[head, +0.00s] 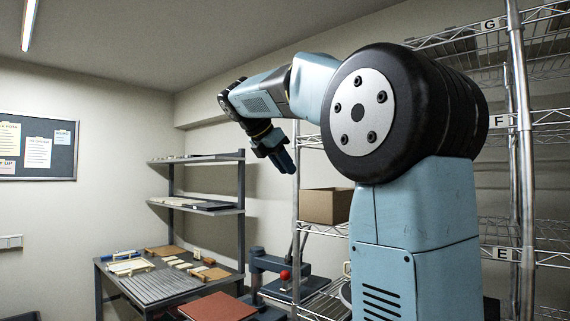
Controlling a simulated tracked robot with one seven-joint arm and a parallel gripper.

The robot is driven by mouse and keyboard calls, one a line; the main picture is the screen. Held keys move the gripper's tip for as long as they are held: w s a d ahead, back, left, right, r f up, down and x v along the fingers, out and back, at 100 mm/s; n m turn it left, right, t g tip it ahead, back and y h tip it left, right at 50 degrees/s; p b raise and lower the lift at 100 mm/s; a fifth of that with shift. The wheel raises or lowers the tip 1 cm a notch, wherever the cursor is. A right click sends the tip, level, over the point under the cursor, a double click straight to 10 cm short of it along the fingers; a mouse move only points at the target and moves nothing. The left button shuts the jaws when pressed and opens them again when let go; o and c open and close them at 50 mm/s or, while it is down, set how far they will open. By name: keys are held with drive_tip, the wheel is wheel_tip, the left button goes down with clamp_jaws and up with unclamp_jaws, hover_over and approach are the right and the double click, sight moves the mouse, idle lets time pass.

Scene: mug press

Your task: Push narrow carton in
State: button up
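A brown cardboard carton (325,205) sits on a wire shelf right of the picture's middle. My own arm covers its right end. I cannot tell from here whether it sticks out past the shelf edge. My gripper (288,166) hangs in the air to the upper left of the carton, pointing down and slightly right, apart from it. Its dark fingers look close together, but they are small and seen at a slant, so the opening between them is unclear. Nothing shows held in it.
The wire rack's upright post (296,230) stands left of the carton. A press with a red knob (285,275) stands below. A workbench (160,287) with boards and small parts is at left, with grey shelves (208,207) behind it. Another rack post (521,160) stands at right.

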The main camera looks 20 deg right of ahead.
drive_tip(key=shift+o, duration=1)
drive_tip(key=s+a+f+m+t+y, duration=0.1)
drive_tip(key=s+a+f+m+y, duration=0.1)
drive_tip(key=s+f+m, duration=0.2)
drive_tip(key=s+a+f+m+y, duration=0.2)
drive_tip(key=s+f+m, duration=0.3)
drive_tip(key=s+f, duration=0.4)
drive_tip(key=shift+s+a+f+t+y, duration=0.3)
drive_tip(key=shift+s+a+f+t, duration=0.1)
drive_tip(key=shift+f, duration=0.1)
drive_tip(key=s+a+f+m+y, duration=0.2)
drive_tip(key=s+f+m, duration=0.3)
drive_tip(key=f, duration=0.3)
drive_tip(key=s+a+f+m+t+y, duration=0.1)
drive_tip(key=s+a+f+m, duration=0.2)
drive_tip(key=s+f+m, duration=0.3)
wheel_tip(320, 180, down, 2)
drive_tip(key=shift+s+f+y, duration=0.1)
drive_tip(key=shift+s+y, duration=0.3)
drive_tip(key=shift+s, duration=0.25)
drive_tip(key=shift+a, duration=0.15)
